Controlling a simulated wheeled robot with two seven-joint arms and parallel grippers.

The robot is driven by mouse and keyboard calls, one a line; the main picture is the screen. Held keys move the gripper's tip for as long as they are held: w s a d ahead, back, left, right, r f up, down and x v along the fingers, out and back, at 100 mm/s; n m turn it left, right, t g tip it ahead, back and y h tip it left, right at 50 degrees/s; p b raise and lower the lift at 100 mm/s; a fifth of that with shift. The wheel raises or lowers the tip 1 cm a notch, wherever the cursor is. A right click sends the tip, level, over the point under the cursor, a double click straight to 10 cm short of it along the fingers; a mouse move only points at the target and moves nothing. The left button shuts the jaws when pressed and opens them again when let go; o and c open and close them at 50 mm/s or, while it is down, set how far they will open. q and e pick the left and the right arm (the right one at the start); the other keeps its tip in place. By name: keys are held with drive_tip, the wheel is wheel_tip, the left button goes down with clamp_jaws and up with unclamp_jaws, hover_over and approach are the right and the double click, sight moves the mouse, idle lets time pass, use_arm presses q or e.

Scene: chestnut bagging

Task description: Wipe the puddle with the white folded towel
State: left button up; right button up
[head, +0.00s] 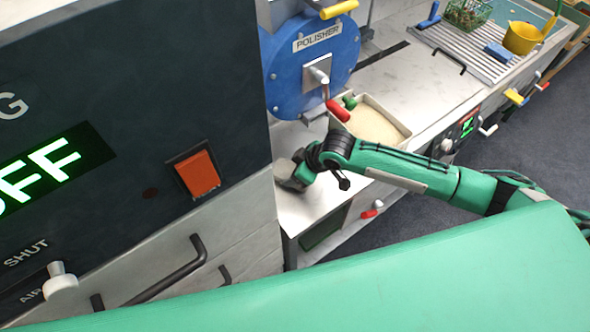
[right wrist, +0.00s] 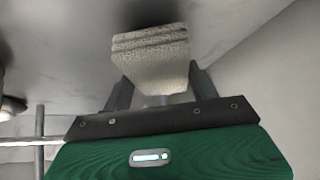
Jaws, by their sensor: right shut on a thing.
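The white folded towel (right wrist: 150,62) is between the two fingers of my right gripper (right wrist: 158,90) in the right wrist view. It shows as a thick stack of layers with a rough weave. In the head view my right gripper (head: 292,180) reaches over the counter below the polisher, beside the dark machine. A grey-white bit of the towel (head: 284,168) shows at its tip there. The right gripper is shut on the towel. I cannot make out the puddle in either view. My left gripper is not in view.
The blue polisher (head: 350,50) with a red-handled crank and a tray of pale grain (head: 375,125) stand behind my right arm. The dark machine (head: 120,120) blocks the left. A draining rack (head: 470,55) and yellow pot (head: 522,38) are at the far right.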

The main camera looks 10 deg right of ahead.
drive_tip(key=shift+f+b, duration=0.35)
drive_tip(key=shift+f, duration=0.6)
drive_tip(key=shift+s+d+r+p, duration=0.15)
drive_tip(key=shift+s+d+p, duration=0.05)
drive_tip(key=shift+s+p, duration=0.35)
drive_tip(key=shift+s+d+p, duration=0.25)
drive_tip(key=shift+s+p, duration=0.25)
drive_tip(key=shift+s, duration=0.15)
drive_tip(key=shift+s+d+p, duration=0.25)
drive_tip(key=shift+s+p, duration=0.25)
drive_tip(key=shift+s, duration=0.15)
drive_tip(key=shift+w+f, duration=0.15)
drive_tip(key=shift+f, duration=0.05)
drive_tip(key=shift+w+a+f, duration=0.1)
drive_tip(key=shift+w+a, duration=0.25)
drive_tip(key=shift+w, duration=0.45)
drive_tip(key=shift+w+a+f, duration=0.1)
drive_tip(key=shift+w+a, duration=0.25)
drive_tip(key=shift+w, duration=0.45)
